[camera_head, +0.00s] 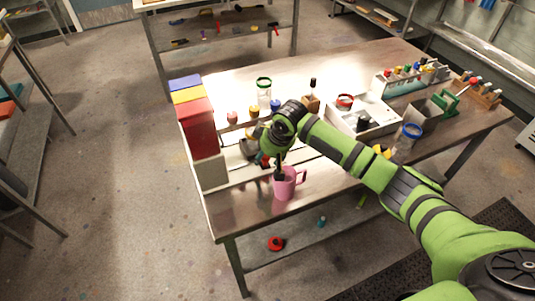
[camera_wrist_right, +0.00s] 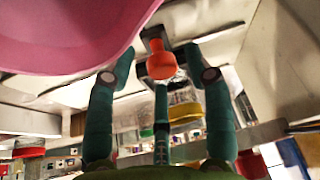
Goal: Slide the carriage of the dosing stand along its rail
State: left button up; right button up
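My right gripper (camera_wrist_right: 159,64) has its teal fingers spread, one on each side of an orange knob (camera_wrist_right: 161,66) on a short grey post. I cannot tell whether they touch it. The knob seems to belong to the dosing stand's carriage, but the frames do not make this certain. In the head view the right gripper (camera_head: 266,158) is low over the table, just behind the pink mug (camera_head: 285,187), and my wrist hides most of the stand and rail. My left gripper is not in view.
The pink mug's rim (camera_wrist_right: 60,40) hangs close at upper left in the wrist view. A red, yellow and blue bin stack (camera_head: 199,125) stands at the table's left end. A glass jar (camera_head: 264,92), a white tray (camera_head: 366,125) and a blue-rimmed jar (camera_head: 406,140) stand around my arm.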

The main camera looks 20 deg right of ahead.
jog(key=shift+r, duration=0.3)
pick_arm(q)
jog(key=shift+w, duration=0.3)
pick_arm(e)
jog(key=v, duration=1.1)
jog(key=shift+s+r, duration=0.15)
jog(key=shift+s, duration=0.05)
jog(key=shift+s, duration=0.1)
